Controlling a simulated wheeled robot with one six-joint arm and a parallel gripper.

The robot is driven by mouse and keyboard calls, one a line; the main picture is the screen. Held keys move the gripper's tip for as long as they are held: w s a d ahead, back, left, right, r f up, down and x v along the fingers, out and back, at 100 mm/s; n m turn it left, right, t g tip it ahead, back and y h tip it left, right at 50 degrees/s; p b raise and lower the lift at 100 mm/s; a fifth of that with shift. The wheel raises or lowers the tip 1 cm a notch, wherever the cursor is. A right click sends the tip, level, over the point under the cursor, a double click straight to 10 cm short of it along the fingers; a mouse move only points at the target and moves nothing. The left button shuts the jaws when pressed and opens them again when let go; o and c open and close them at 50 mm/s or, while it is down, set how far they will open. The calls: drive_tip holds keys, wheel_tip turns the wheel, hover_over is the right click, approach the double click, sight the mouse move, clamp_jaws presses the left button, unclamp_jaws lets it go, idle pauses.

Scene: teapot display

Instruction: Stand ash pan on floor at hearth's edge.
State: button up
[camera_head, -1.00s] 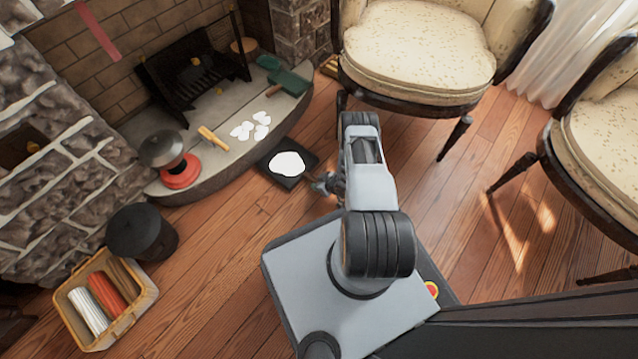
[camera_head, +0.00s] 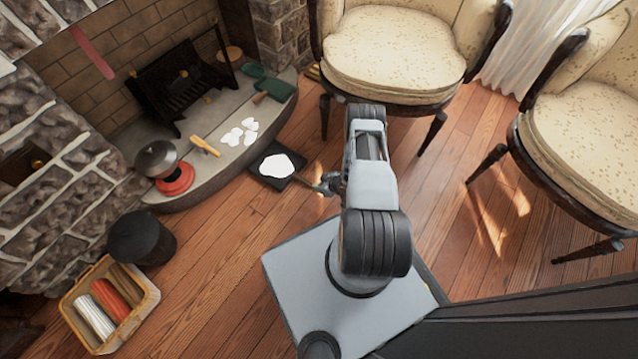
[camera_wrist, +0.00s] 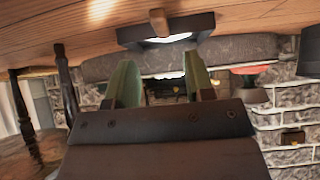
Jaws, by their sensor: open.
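The ash pan (camera_head: 263,177) is a black square tray with white stuff in it. It lies flat on the wooden floor at the curved edge of the grey stone hearth (camera_head: 222,172); I cannot tell if they touch. Its short handle points toward my gripper (camera_head: 326,186). In the wrist view the picture is upside down: the pan (camera_wrist: 133,35) and its brown handle show at the top, beyond the fingertips. My gripper (camera_wrist: 161,75) is open and empty, its green-padded fingers apart, with a gap between it and the handle.
On the hearth are white patches (camera_head: 250,125), a yellow-handled brush (camera_head: 205,146), a green shovel (camera_head: 274,90) and a pot on a red stand (camera_head: 174,178). A black bucket (camera_head: 140,235) and basket (camera_head: 150,296) stand left. An armchair (camera_head: 395,55) stands behind.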

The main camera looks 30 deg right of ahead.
drive_tip(key=w+d+r+g+h, duration=0.1)
drive_tip(key=w+d+r+h, duration=0.2)
drive_tip(key=r, duration=0.5)
drive_tip(key=w+d+r, duration=0.2)
drive_tip(key=w+r, duration=0.3)
drive_tip(key=r, duration=0.3)
wheel_tip(320, 180, up, 16)
drive_tip(key=a+m+g+h, duration=0.1)
drive_tip(key=m+h, duration=0.1)
drive_tip(key=h, duration=0.1)
drive_tip(key=s+a+r+m+g, duration=0.1)
drive_tip(key=s+a+r, duration=0.2)
drive_tip(key=r, duration=0.4)
drive_tip(key=s+a+r+m, duration=0.1)
drive_tip(key=s+a+r, duration=0.25)
drive_tip(key=r, duration=0.25)
drive_tip(key=s+a+r+g+y, duration=0.1)
drive_tip(key=s+a+r, duration=0.3)
drive_tip(key=s, duration=0.3)
drive_tip(key=s+a+r+m+g+y, duration=0.1)
drive_tip(key=s+a+r, duration=0.3)
drive_tip(key=s, duration=0.4)
drive_tip(key=shift+s+r+m, duration=0.25)
drive_tip(key=shift+s+m, duration=0.05)
drive_tip(key=shift+r, duration=0.1)
